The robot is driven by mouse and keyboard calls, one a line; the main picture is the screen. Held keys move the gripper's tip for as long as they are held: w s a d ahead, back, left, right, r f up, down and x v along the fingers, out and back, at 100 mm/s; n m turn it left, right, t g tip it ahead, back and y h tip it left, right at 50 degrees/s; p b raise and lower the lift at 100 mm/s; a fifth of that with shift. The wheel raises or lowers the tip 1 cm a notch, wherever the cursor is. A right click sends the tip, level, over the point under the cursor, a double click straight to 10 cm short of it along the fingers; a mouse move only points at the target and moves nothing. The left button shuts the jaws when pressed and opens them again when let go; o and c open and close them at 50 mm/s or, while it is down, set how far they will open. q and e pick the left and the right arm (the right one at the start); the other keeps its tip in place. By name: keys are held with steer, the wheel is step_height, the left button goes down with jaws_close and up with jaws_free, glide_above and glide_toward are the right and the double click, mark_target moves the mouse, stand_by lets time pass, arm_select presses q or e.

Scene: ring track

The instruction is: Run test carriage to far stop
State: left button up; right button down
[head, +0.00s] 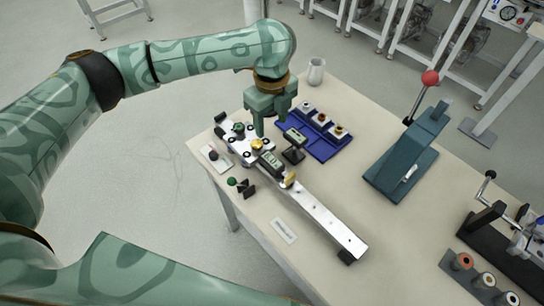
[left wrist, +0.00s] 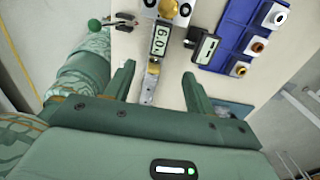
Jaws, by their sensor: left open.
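A pale straight track (head: 325,225) runs across the table from the upper left to a black end block (head: 347,257) at the lower right. A white plate with dark round parts and a brass knob, which looks like the carriage (head: 238,145), is at the upper-left end. A small digital display (head: 271,163) is beside it, followed by a yellow-gold piece (head: 289,178). The display also shows in the left wrist view (left wrist: 160,39). My left gripper (head: 271,124) is open above the carriage end. Its fingers (left wrist: 158,72) stand apart with nothing held between them. My right gripper is out of view.
A blue tray (head: 318,147) with several small parts and a second display unit (head: 294,139) stand right of the track. A teal lever press (head: 405,160) with a red knob is farther right. A white cup (head: 316,71) is behind. Table around the track's lower end is mostly clear.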

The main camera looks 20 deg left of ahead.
mark_target(254, 140)
arm_select(q)
step_height(254, 140, down, 15)
steer(key=b, duration=0.5)
steer(key=shift+r, duration=0.1)
jaws_close()
steer(key=w+a, duration=0.1)
steer(key=a, duration=0.1)
steer(key=w+a+p, duration=0.1)
steer(key=a, duration=0.1)
steer(key=w+a, duration=0.1)
steer(key=a, duration=0.1)
steer(key=shift+w+a+r, duration=0.1)
steer(key=shift+w+a, duration=0.1)
steer(key=shift+w, duration=0.2)
steer(key=shift+w+a, duration=0.1)
steer(key=shift+a, duration=0.05)
